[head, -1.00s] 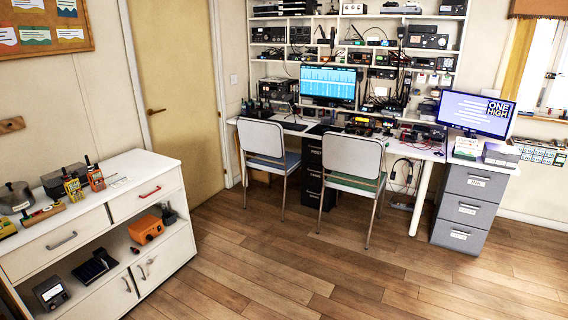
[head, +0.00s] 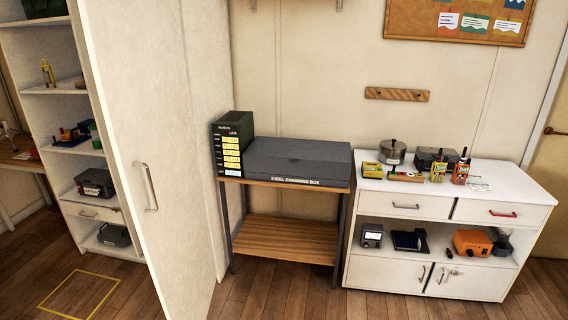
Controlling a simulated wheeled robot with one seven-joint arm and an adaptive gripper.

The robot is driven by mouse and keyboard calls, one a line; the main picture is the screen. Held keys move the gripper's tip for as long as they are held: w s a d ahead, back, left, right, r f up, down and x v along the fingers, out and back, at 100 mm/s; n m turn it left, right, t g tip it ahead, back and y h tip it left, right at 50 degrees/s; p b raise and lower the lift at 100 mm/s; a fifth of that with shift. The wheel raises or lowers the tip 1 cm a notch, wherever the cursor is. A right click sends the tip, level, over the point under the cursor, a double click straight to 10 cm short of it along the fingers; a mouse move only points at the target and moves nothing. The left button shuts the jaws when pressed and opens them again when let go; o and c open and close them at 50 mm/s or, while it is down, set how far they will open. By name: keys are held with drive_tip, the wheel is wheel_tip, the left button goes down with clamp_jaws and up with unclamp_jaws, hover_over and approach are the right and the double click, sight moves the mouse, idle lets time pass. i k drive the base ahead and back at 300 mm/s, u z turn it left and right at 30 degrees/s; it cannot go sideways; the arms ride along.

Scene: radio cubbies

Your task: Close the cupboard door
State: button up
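A tall white door (head: 165,120) with a vertical metal handle (head: 150,187) stands swung open in the left half of the head view. To its left is a tall white cupboard (head: 55,150) with open shelves. The door hides part of the cupboard and the hinge side cannot be told clearly. The low white cabinet (head: 445,240) at the right has two small lower doors (head: 420,277), which look shut. My gripper is not in view.
A steel charging box (head: 300,163) and a dark box with yellow labels (head: 232,145) rest on a wood-topped stand (head: 290,240) right of the door. A yellow square (head: 80,293) marks the floor left of the door. Cupboard shelves hold several devices.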

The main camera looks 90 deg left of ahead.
sight(136, 50)
drive_tip(key=u, duration=3.5)
drive_tip(key=i, duration=1.65)
